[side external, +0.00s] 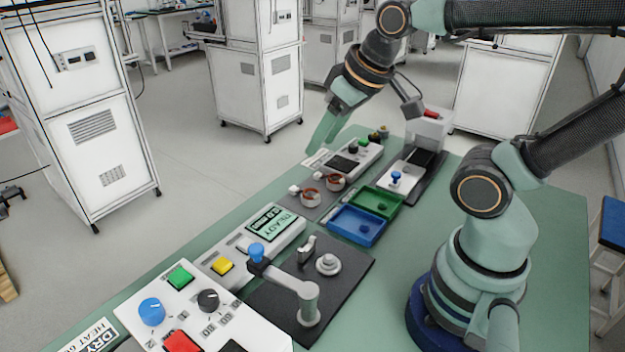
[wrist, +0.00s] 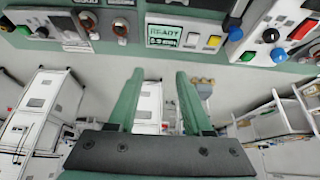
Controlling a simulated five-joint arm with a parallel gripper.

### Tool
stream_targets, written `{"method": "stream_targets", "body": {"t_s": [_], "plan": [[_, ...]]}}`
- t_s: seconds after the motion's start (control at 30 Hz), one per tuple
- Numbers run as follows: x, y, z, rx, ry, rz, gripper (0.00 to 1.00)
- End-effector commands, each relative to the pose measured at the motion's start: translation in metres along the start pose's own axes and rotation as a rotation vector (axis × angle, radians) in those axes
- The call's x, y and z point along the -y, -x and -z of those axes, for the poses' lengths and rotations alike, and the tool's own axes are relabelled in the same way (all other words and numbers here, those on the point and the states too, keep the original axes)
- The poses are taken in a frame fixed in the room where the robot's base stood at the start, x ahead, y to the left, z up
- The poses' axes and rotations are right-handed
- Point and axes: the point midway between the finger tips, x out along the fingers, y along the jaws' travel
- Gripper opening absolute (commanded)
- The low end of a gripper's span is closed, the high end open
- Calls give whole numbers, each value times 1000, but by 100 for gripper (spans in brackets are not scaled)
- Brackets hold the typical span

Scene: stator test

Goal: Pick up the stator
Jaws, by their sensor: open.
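Two small round parts with copper-coloured windings, which look like stators, sit on a dark grey mat in the side view: a nearer one (side external: 310,198) and a farther one (side external: 336,182). Both also show at the top left of the wrist view, one (wrist: 88,20) left of the other (wrist: 121,28). I cannot tell which one the task means. My gripper (side external: 322,143) is in the air above the far side of the bench, apart from both parts. In the wrist view its two fingers (wrist: 159,76) are spread with nothing between them.
A green tray (side external: 398,213) and a blue tray (side external: 382,238) lie right of the parts. A tester with a READY display (side external: 272,226), a lever press (side external: 309,300) and a control box with knobs (side external: 150,325) stand nearer. The bench's right side (side external: 560,260) is clear.

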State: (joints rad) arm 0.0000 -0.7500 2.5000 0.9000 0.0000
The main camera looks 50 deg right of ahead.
Motion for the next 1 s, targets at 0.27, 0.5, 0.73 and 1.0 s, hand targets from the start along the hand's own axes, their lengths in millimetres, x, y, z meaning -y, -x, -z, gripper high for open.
{"method": "stream_targets", "body": {"t_s": [0.27, 0.5, 0.73, 1.0], "plan": [[0, 0, 0, 0, 0, 0, 94], [0, 0, 0, 1, -5, 0, 94], [-12, -11, 14, 68, -293, -26, 94], [-46, -52, 42, 193, -1012, -148, 94]]}}
